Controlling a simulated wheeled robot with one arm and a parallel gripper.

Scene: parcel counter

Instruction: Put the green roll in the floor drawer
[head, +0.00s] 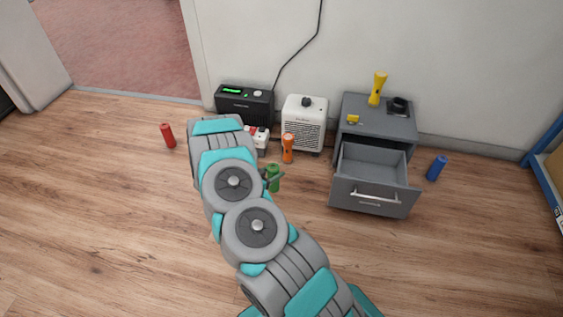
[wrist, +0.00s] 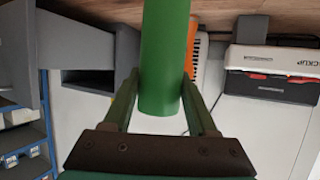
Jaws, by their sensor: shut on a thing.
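The green roll (head: 273,178) is upright in the head view, just past the end of my arm. My gripper (wrist: 160,100) is shut on the green roll (wrist: 164,55), with one finger on each side of it in the wrist view. Whether the roll touches the floor I cannot tell. The floor drawer (head: 369,197) is pulled open from a grey cabinet to the right of the roll, and its visible inside looks empty. My arm hides most of the gripper in the head view.
An orange flashlight (head: 288,148) stands behind the roll, near a white heater (head: 304,122) and a black box (head: 244,101). A yellow flashlight (head: 377,90) stands on the cabinet (head: 365,123). A blue roll (head: 437,168) and a red roll (head: 168,135) stand at the sides. The front floor is clear.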

